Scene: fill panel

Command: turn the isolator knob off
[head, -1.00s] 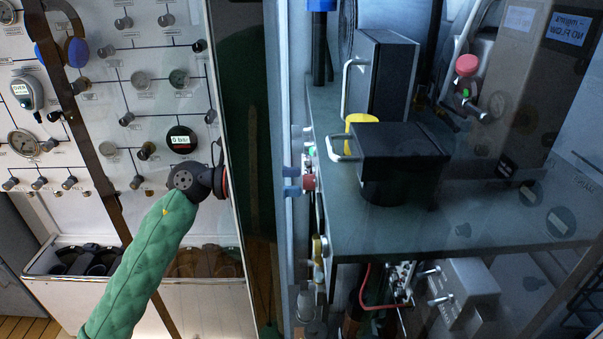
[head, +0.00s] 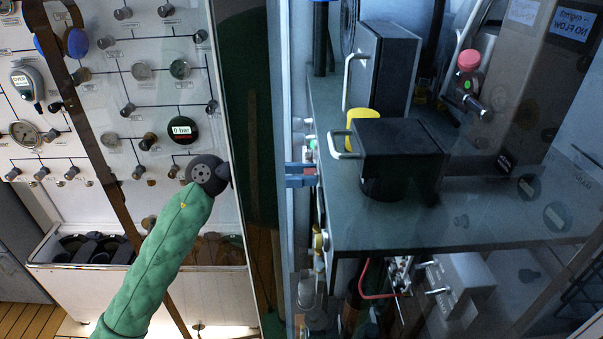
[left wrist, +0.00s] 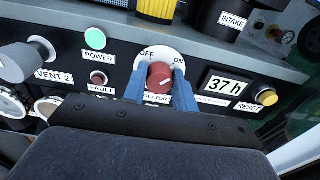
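The isolator knob (left wrist: 159,78) is red and sits on a white round plate marked OFF at upper left and ON at upper right. Its pale mark seems to slant toward the ON side. My left gripper (left wrist: 160,90) has its blue fingers on both sides of the knob, with no clear gap, and looks shut on it. In the head view the left gripper (head: 301,175) reaches the panel's front edge, and its fingers hide most of the knob. The ISOLATOR label below is partly hidden by my gripper. My right gripper is not in view.
A yellow knob (left wrist: 157,9) stands just above.

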